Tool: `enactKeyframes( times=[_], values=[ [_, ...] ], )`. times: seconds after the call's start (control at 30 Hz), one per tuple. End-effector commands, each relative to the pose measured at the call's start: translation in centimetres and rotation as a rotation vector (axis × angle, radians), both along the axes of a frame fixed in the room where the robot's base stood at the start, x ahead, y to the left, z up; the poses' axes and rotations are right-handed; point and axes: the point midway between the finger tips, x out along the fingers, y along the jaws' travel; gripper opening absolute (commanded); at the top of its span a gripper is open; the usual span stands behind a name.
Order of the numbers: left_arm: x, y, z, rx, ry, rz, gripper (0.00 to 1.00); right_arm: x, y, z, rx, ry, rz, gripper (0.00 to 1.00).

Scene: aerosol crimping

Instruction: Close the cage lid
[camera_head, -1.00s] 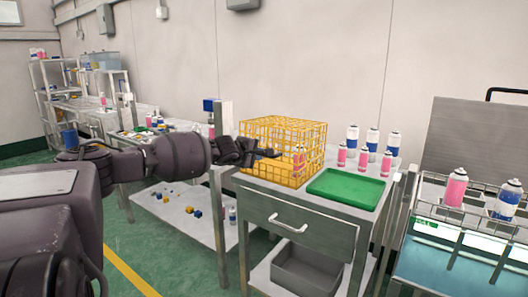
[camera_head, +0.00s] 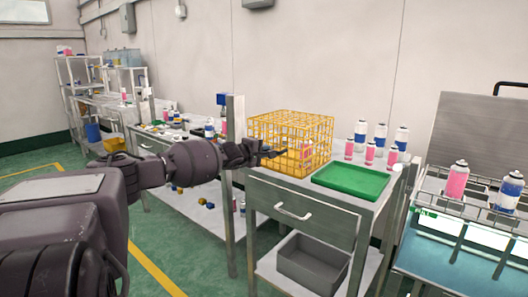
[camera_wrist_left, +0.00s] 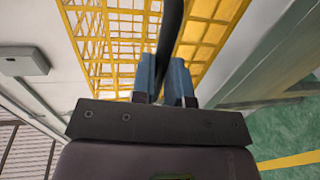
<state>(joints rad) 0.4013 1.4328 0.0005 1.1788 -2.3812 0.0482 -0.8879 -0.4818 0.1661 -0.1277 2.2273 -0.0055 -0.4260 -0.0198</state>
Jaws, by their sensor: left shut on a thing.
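The yellow wire cage (camera_head: 318,135) stands on the steel cabinet top, with yellow mesh across its top and a pink can (camera_head: 306,150) inside. I cannot tell which panel is the lid or whether it is fully closed. My left gripper (camera_head: 252,152) is at the cage's left side in the head view. It is shut on a thin dark bar (camera_wrist_left: 170,35), which runs between the blue fingertips in the left wrist view. The cage mesh (camera_wrist_left: 110,45) fills the space beyond the fingers there. How the bar joins the cage is unclear. My right gripper is out of view.
A green tray (camera_head: 350,180) lies right of the cage, with several pink and blue-white cans (camera_head: 380,137) behind it. A rack with cans (camera_head: 456,181) stands at right. An open grey bin (camera_head: 312,262) sits on the lower shelf.

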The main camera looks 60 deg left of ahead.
Motion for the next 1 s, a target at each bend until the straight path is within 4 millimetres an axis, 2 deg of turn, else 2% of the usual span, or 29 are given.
enactKeyframes(
  times=[0.03, 0.27, 0.3, 0.47, 0.83, 1.0],
  values=[
    [-0.4, -0.2, -3.2, -0.007, 0.048, 0.002, 0.0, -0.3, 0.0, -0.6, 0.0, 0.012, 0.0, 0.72],
    [-0.4, -0.2, -3.4, -0.008, 0.051, 0.002, 0.0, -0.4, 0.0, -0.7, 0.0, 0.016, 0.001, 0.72],
    [-0.4, -0.2, -3.4, -0.008, 0.051, 0.002, 0.18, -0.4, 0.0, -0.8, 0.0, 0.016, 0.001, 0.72],
    [-0.4, -0.2, -3.4, -0.009, 0.05, 0.002, 0.4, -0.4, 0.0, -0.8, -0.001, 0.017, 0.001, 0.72],
    [-0.5, -0.2, -3.0, -0.01, 0.044, 0.002, 0.4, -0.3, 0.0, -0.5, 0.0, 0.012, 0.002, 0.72],
    [-1.4, -0.6, -2.3, -0.012, 0.037, 0.001, 0.4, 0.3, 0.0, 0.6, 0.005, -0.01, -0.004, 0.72]
  ],
)
